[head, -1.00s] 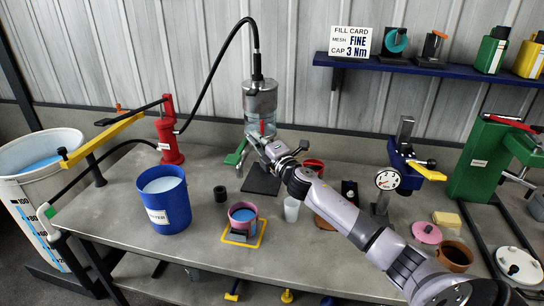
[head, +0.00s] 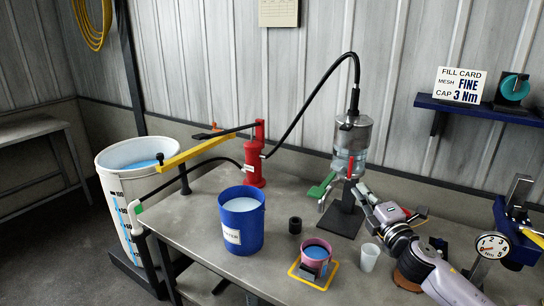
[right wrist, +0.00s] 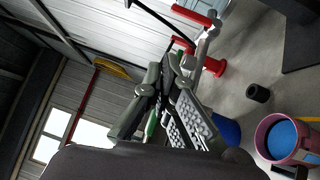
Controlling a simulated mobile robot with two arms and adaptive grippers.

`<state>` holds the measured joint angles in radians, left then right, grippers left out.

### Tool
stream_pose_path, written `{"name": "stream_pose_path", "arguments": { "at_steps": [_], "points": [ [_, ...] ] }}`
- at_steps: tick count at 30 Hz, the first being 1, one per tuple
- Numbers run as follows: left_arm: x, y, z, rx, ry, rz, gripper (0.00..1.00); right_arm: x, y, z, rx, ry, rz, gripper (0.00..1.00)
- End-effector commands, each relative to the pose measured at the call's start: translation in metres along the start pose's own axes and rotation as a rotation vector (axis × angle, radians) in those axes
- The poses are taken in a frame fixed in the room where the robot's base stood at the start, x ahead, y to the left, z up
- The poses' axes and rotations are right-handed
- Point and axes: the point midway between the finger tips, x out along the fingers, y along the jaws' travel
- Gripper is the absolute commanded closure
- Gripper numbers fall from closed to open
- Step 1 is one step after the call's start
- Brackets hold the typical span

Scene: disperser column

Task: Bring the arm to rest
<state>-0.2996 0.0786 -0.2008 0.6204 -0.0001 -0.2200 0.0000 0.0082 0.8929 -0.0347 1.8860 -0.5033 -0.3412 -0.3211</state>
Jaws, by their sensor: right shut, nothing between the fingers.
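My right arm enters from the lower right in the head view. Its gripper (head: 350,186) is in front of the disperser column (head: 352,135), a clear cylinder with a grey top and a green lever (head: 322,188). The fingers overlap the column's lower part in the picture; I cannot tell whether they touch it. In the right wrist view the gripper's fingers (right wrist: 165,75) are together with nothing between them. My left gripper is not in view.
A blue bucket (head: 242,230), a pink cup (head: 316,252) on a yellow-edged stand, a black cylinder (head: 295,225) and a white cup (head: 369,258) stand on the bench. A red pump (head: 254,165) is behind. A large white drum (head: 118,205) stands left.

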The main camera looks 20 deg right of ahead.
Motion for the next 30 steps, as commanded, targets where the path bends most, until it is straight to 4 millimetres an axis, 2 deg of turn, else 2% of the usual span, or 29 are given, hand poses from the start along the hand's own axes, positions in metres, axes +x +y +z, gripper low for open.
{"name": "stream_pose_path", "arguments": {
  "at_steps": [2, 4, 8, 11, 12, 14, 15, 18, 24, 30],
  "points": [
    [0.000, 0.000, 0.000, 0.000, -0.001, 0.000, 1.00, -0.001, -0.002, -0.001, 0.009, -0.003, -0.005, 1.00],
    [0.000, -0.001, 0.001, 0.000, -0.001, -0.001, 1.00, -0.007, -0.013, -0.007, 0.053, -0.018, -0.029, 1.00],
    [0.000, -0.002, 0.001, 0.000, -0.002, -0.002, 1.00, -0.038, -0.062, -0.029, 0.252, -0.102, -0.149, 1.00],
    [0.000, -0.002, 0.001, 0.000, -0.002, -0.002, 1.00, -0.082, -0.113, -0.056, 0.466, -0.213, -0.304, 1.00],
    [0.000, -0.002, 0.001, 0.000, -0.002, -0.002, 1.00, -0.103, -0.132, -0.068, 0.552, -0.262, -0.373, 1.00],
    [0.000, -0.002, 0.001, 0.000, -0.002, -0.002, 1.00, -0.136, -0.157, -0.087, 0.670, -0.336, -0.480, 1.00],
    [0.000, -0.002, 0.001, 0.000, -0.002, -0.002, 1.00, -0.159, -0.172, -0.100, 0.742, -0.384, -0.552, 1.00],
    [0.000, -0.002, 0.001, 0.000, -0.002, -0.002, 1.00, -0.213, -0.197, -0.131, 0.892, -0.494, -0.717, 1.00],
    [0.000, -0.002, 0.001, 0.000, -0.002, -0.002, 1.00, -0.294, -0.216, -0.175, 1.068, -0.652, -0.959, 1.00],
    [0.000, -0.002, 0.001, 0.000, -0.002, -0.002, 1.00, -0.355, -0.215, -0.210, 1.181, -0.767, -1.148, 1.00]
  ]
}}
